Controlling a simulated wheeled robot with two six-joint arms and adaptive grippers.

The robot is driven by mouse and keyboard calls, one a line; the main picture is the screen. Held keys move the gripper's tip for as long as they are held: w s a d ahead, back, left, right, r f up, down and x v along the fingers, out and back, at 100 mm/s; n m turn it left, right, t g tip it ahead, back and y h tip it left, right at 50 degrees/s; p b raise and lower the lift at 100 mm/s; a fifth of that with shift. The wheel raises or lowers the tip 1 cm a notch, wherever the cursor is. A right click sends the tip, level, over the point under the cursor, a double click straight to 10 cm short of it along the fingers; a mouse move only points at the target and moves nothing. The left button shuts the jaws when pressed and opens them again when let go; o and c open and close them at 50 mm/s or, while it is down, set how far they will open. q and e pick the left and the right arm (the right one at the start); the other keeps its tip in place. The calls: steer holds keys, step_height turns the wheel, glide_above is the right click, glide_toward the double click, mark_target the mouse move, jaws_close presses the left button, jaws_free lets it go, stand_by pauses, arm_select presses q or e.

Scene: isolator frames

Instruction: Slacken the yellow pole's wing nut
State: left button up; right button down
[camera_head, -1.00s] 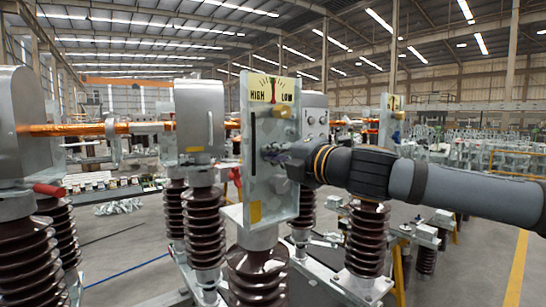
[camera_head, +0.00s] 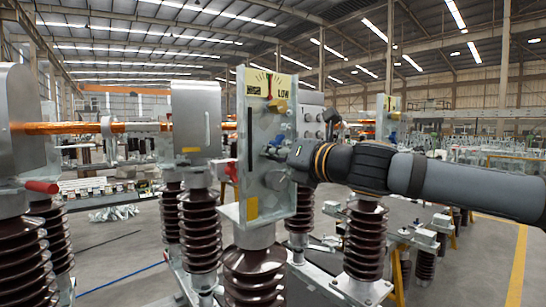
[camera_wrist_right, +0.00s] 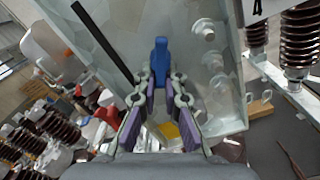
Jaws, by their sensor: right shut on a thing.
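The pole nearest me carries an upright grey metal plate (camera_head: 256,190) with a yellow HIGH/LOW dial (camera_head: 268,85) on top and a yellow sticker low down. A blue wing nut (camera_head: 277,141) sits on the plate's right part, below a yellow block (camera_head: 278,105). My right gripper (camera_head: 280,154) reaches in from the right at this wing nut. In the right wrist view, the gripper (camera_wrist_right: 161,88) has its purple-padded fingers on either side of the blue wing nut (camera_wrist_right: 160,58), shut on it. The grip's contact is partly hidden. My left gripper is out of view.
A dark slot (camera_head: 250,138) runs down the plate. A red handle (camera_head: 42,187) sticks out at the left. Ribbed brown insulators (camera_head: 200,230) stand close around. Another pole with a yellow dial (camera_head: 388,103) stands behind my right arm.

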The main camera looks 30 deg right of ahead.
steer(key=shift+d+r+n, duration=0.15)
steer(key=shift+r+n, duration=0.05)
steer(key=shift+n, duration=0.1)
stand_by(0.4)
steer(key=c, duration=1.4)
jaws_free()
steer(key=shift+c, duration=0.2)
steer(key=shift+f, duration=0.15)
